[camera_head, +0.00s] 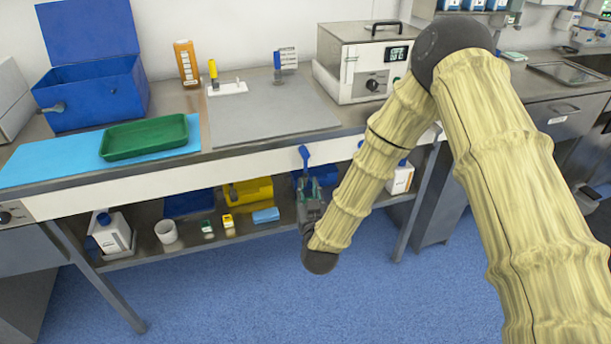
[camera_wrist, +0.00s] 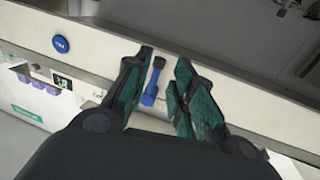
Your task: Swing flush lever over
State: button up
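A small blue lever with a dark end (camera_wrist: 149,97) is on the pale front panel of the bench; I take it to be the flush lever. Its blue part also shows in the head view (camera_head: 304,153) at the bench's front edge. My gripper (camera_wrist: 164,62) is open around the lever in the wrist view, one green-padded finger on each side. A gap shows on both sides of the lever, and I cannot tell if either finger touches it. In the head view my gripper (camera_head: 307,182) is just below the lever, in front of the panel.
A blue round button (camera_wrist: 60,44) sits on the panel left of the lever. Above are a green tray (camera_head: 145,137), a blue box (camera_head: 95,95), a yellow-handled fixture (camera_head: 213,72) and a white oven (camera_head: 345,60). A lower shelf (camera_head: 190,243) holds bottles and bins.

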aim_at(306, 177)
jog(key=w, duration=0.6)
jog(key=shift+w+a, duration=0.4)
grip_shut()
